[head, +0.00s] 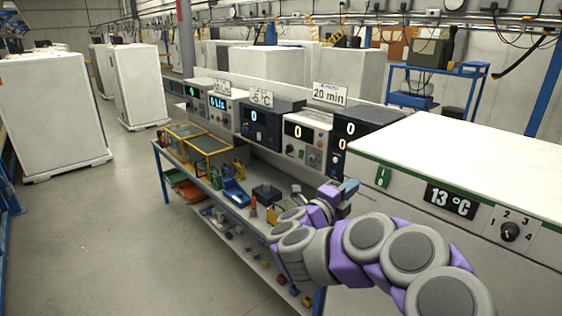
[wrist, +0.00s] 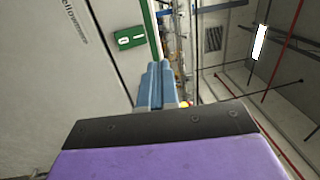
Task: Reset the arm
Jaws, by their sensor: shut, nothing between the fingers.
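My gripper (head: 347,189) is at the end of my purple and grey arm, in front of the white machine on the right in the head view. In the wrist view its two blue-grey fingers (wrist: 157,85) lie together, with nothing between them. The green switch plate (wrist: 130,38) also shows in the wrist view, just beyond and left of the fingers. The gripper appears apart from the machine.
A workbench (head: 190,172) with several small tools and instrument boxes stands left of my arm. White cabinets (head: 55,110) stand at the far left. A blue shelf (head: 440,72) stands behind the machine. The grey floor (head: 110,230) at the left is clear.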

